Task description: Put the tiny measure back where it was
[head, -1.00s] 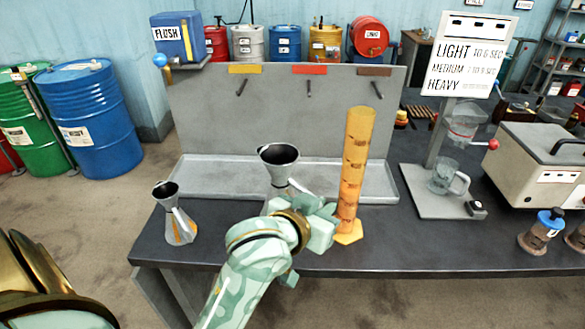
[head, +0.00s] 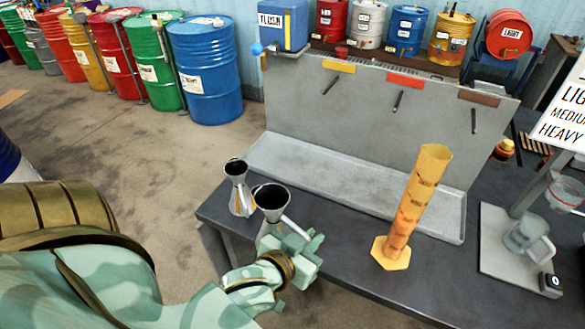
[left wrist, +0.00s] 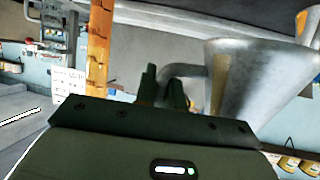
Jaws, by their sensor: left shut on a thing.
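My left gripper (head: 287,241) is shut on the handle of a grey metal cone-shaped measure (head: 271,200), near the left end of the bench. This measure is upright with its dark mouth up. It fills the right of the left wrist view (left wrist: 255,75), with the fingers (left wrist: 165,88) at its handle. Its base is hidden, so I cannot tell if it touches the bench. A second, similar measure (head: 238,189) stands just left of and behind it. I cannot tell surely which is the tiny one. My right gripper is not in view.
A tall orange graduated cylinder (head: 412,210) stands on the dark bench (head: 345,262) to the right. A grey tray (head: 330,180) runs along the back panel. A glass mug (head: 525,237) stands further right. The bench between gripper and cylinder is clear.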

